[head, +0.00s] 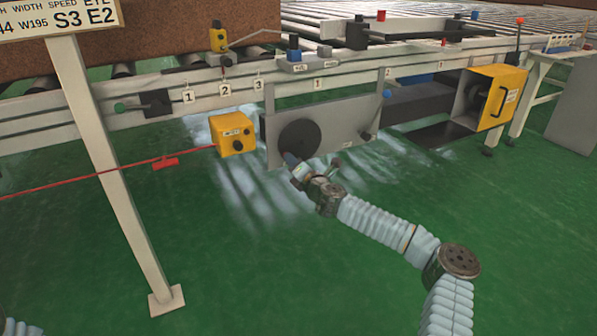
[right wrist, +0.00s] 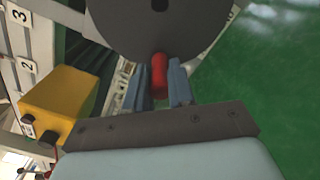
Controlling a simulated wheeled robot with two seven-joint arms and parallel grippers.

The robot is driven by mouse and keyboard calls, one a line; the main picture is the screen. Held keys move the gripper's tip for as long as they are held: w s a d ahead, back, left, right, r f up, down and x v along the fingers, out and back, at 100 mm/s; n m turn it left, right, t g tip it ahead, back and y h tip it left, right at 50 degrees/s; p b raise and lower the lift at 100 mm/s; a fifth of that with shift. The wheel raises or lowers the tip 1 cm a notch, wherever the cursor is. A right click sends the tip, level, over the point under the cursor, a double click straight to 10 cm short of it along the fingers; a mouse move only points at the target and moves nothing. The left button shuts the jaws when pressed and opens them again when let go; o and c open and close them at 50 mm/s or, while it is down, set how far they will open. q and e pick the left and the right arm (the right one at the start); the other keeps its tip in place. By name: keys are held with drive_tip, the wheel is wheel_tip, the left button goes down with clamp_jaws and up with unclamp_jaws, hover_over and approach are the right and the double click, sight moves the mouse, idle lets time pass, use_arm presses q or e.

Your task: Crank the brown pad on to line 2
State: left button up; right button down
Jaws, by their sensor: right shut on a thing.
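The brown pad (head: 160,35) lies on the roller conveyor at the upper left, partly hidden by a sign. Along the conveyor's front rail hang number tags; tag 2 (head: 225,90) is between tags 1 and 3. The crank is a dark round disc (head: 301,136) on a grey panel (head: 350,117) below the rail. My right gripper (head: 289,159) is at the disc's lower edge. In the right wrist view its fingers are closed around the red crank handle (right wrist: 158,74), below the disc (right wrist: 160,25). Only a bit of my left arm shows at the lower left corner; its gripper is out of view.
A yellow box (head: 233,134) stands left of the panel, and a yellow housing (head: 492,97) is at the right. A red cord (head: 100,178) runs to the left. A sign post (head: 110,170) stands at the front left. The green floor in front is open.

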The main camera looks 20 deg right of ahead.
sight(286, 137)
drive_tip(key=m, duration=0.1)
drive_tip(key=r+m, duration=0.1)
drive_tip(key=shift+a+r+m, duration=0.25)
drive_tip(key=shift+a+m, duration=0.1)
drive_tip(key=shift+m, duration=0.05)
drive_tip(key=r+m, duration=0.1)
drive_tip(key=m, duration=0.1)
drive_tip(key=shift+r+m, duration=0.35)
drive_tip(key=shift+m, duration=0.05)
drive_tip(key=r+m+p, duration=0.1)
drive_tip(key=r+m, duration=0.1)
drive_tip(key=m, duration=0.1)
drive_tip(key=shift+d+p, duration=0.1)
drive_tip(key=shift+p, duration=0.3)
drive_tip(key=shift+d+r+m+p, duration=0.2)
drive_tip(key=shift+r+m+p, duration=0.1)
drive_tip(key=shift+m, duration=0.3)
drive_tip(key=shift+d+r+m+p, duration=0.15)
drive_tip(key=shift+r+m+p, duration=0.1)
drive_tip(key=shift+m, duration=0.35)
drive_tip(key=c, duration=1)
unclamp_jaws()
drive_tip(key=shift+f, duration=0.1)
drive_tip(key=shift+o, duration=0.2)
